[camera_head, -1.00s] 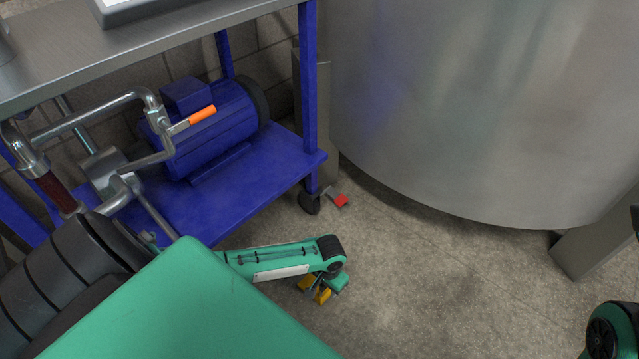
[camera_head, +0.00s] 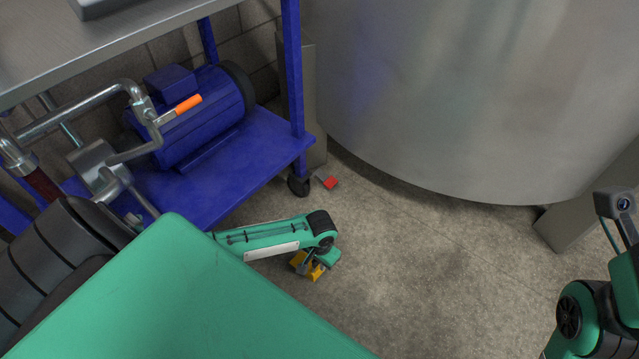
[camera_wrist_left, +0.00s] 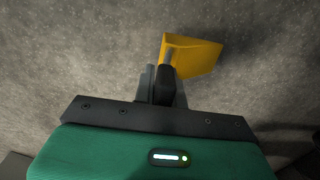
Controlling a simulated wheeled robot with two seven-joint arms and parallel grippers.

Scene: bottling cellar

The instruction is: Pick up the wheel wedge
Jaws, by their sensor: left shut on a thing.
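The wheel wedge is a small yellow block (camera_head: 316,272), low over or on the concrete floor right of the blue trolley. In the left wrist view the wedge (camera_wrist_left: 204,56) shows its broad, slanted yellow face at the fingertips. My left gripper (camera_head: 308,262) is shut on it, and the dark fingers (camera_wrist_left: 168,68) cover part of its left side. I cannot tell whether the wedge touches the floor. My right arm shows at the right edge, but its fingers are not visible.
The blue trolley (camera_head: 245,160) carries a blue motor (camera_head: 200,120) and has a caster (camera_head: 299,186) near my left wrist. A red piece (camera_head: 329,182) is beside the caster. A large steel tank (camera_head: 460,90) stands behind. The floor (camera_head: 430,280) to the right is clear.

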